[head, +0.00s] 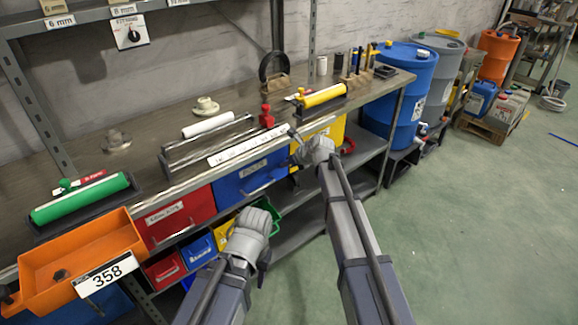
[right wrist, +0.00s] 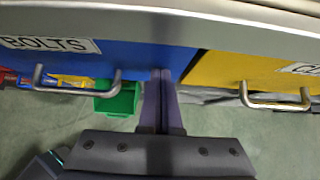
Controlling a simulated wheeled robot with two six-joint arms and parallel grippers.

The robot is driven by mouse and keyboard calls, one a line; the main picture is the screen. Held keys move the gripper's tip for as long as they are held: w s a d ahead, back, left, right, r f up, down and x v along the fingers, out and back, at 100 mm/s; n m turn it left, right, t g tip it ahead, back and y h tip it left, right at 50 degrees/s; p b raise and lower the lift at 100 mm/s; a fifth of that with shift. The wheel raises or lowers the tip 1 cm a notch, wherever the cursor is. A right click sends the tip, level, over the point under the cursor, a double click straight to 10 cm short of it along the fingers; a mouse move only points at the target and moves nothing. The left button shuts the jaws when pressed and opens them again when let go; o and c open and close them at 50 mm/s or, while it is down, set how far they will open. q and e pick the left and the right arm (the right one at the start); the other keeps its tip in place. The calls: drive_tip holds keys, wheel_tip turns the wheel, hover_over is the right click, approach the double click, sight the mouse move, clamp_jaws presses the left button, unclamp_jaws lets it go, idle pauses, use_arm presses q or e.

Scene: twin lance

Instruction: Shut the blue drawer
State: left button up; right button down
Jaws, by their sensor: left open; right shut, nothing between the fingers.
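The blue drawer (head: 240,186) is under the bench, between a red drawer (head: 170,220) and a yellow drawer (head: 328,132). Its front has a white label and a metal handle. In the right wrist view the blue drawer (right wrist: 150,58) reads BOLTS, and its front looks nearly level with the yellow one. My right gripper (head: 297,138) is shut and empty. In the wrist view its fingertips (right wrist: 164,76) overlap the blue front's right end; I cannot tell whether they touch. My left gripper (head: 250,215) is open and empty, low in front of the bench, below the blue drawer.
An orange tray-like drawer (head: 85,258) juts out at the left. A green bin (head: 268,212) and other small bins sit on the shelf below. Rollers and tools lie on the bench top (head: 150,130).

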drive_tip(key=shift+w+a+r, duration=0.1)
drive_tip(key=shift+w+a, duration=0.1)
drive_tip(key=shift+w, duration=0.05)
use_arm(q)
wheel_tip(320, 180, up, 7)
drive_tip(key=p, duration=0.7)
drive_tip(key=shift+a, duration=0.35)
use_arm(e)
drive_tip(key=s+d+r, duration=0.7)
drive_tip(key=s, duration=0.2)
drive_tip(key=shift+s, duration=0.25)
drive_tip(key=shift+a, duration=0.1)
drive_tip(key=s+a+n+g+h+p, duration=0.2)
drive_tip(key=s+a+n+g+p, duration=0.4)
drive_tip(key=s+n, duration=0.95)
use_arm(q)
wheel_tip(320, 180, up, 10)
drive_tip(key=p, duration=0.4)
use_arm(e)
drive_tip(key=s+r+n+h, duration=0.1)
drive_tip(key=s+n+h, duration=0.1)
drive_tip(key=s+n, duration=0.5)
drive_tip(key=s+r+n+g+h, duration=0.1)
drive_tip(key=s+r+n+h, duration=0.1)
drive_tip(key=s+n, duration=0.6)
drive_tip(key=shift+a+r+n+g+h, duration=0.25)
drive_tip(key=shift+a+n+g+h, duration=0.1)
drive_tip(key=shift+n, duration=0.7)
